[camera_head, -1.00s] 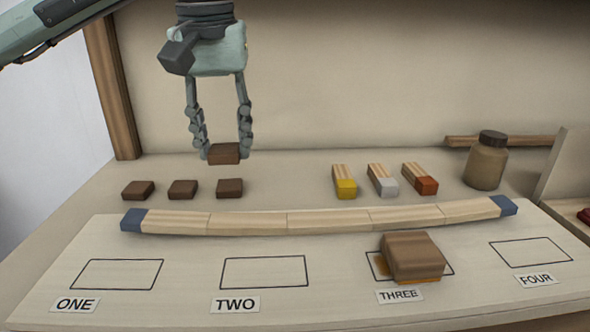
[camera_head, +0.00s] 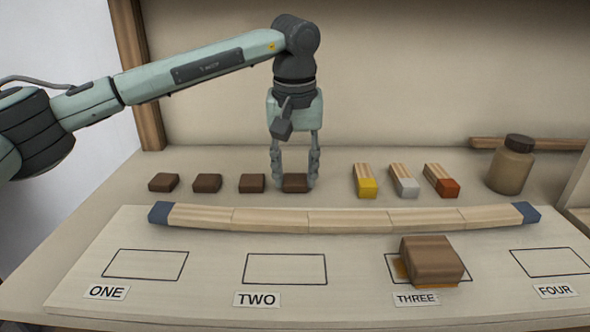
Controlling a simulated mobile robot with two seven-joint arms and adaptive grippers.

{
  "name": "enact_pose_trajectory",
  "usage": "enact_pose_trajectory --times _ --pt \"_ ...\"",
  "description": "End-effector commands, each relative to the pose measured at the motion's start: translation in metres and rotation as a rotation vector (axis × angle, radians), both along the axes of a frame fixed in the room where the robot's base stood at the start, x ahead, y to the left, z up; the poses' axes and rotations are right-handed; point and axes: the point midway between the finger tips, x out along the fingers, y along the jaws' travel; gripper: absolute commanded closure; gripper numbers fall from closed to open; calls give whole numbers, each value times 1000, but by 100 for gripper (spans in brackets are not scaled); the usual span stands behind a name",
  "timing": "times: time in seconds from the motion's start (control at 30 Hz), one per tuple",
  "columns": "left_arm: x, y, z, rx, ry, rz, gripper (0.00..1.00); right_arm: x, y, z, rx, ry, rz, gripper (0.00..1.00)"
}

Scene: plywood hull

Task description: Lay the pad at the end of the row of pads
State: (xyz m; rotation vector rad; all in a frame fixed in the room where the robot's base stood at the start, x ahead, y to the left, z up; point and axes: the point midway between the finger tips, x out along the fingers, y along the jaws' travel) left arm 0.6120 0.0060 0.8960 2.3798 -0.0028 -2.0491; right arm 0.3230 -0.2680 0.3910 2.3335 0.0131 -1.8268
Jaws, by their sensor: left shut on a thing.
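Three dark brown pads lie in a row on the table behind the board: the left pad (camera_head: 163,182), the middle pad (camera_head: 207,183) and the right pad (camera_head: 252,183). My left gripper (camera_head: 295,182) is shut on another brown pad (camera_head: 295,184), just right of the row and in line with it. A gap shows between this pad and its neighbour. The held pad is at or very near the table surface; I cannot tell if it touches. My right gripper is not in view.
Yellow (camera_head: 367,187), grey (camera_head: 405,187) and red-orange (camera_head: 446,188) tipped blocks lie to the right. A brown jar (camera_head: 511,165) stands beyond them. In front, a curved wooden strip (camera_head: 340,219) lies on the labelled board (camera_head: 215,285), with a brown block (camera_head: 432,260) at THREE.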

Motion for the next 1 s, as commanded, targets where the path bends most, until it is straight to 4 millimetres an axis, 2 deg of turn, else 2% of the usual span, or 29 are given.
enact_pose_trajectory --times 0.27,0.3,0.47,0.77,0.87,1.0 --pt "0 0 -3 0 0 0 82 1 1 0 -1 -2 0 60" --pt "0 0 -3 0 -1 0 61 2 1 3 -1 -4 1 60" --pt "0 0 -2 0 0 0 42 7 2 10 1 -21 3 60" --pt "0 0 -1 0 -1 0 42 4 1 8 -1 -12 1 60" --pt "0 0 5 -1 -2 0 42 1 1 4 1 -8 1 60" --pt "-3 0 28 -1 -5 0 42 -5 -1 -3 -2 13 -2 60"
